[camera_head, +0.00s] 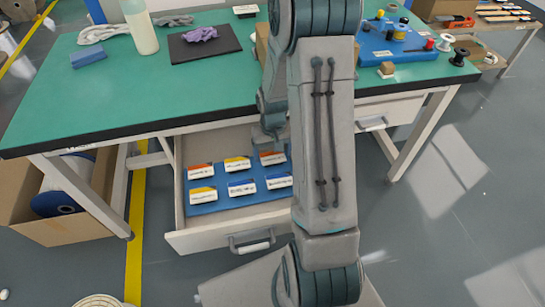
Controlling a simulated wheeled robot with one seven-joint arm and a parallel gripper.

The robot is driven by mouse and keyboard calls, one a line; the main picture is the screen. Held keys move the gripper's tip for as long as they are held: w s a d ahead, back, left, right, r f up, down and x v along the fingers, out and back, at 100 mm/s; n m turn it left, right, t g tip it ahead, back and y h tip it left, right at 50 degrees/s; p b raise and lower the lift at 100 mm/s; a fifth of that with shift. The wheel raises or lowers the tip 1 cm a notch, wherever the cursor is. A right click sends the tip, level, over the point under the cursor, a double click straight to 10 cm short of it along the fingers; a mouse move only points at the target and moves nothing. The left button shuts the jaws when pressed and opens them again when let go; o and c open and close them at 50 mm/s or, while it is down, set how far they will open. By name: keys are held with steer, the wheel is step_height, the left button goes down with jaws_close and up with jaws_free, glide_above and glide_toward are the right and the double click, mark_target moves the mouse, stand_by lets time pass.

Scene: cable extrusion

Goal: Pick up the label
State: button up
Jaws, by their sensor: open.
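An open drawer (179,199) under the green table holds several small white labels on a blue mat (222,203). The back row has an orange-topped label (200,172), a yellow-topped one (237,164) and another orange-topped one (271,158). The front row has a yellow-topped label (203,196) and two blue-topped ones, one in the middle (242,188) and one at right (279,182). My gripper (268,146) points down over the drawer's back right, close to the right orange-topped label. It is open, but its fingers are small and partly hidden by my arm. Contact cannot be told.
The drawer's handle (251,243) faces front. The green table (100,99) overhangs the drawer's back and carries a bottle (139,27), a black mat (185,50) and a blue board (400,47) with spools. A cardboard box (65,232) stands at left.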

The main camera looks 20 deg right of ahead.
steer(key=shift+f, duration=0.2)
steer(key=c, duration=0.5)
steer(key=shift+r, duration=0.1)
steer(key=shift+c, duration=0.2)
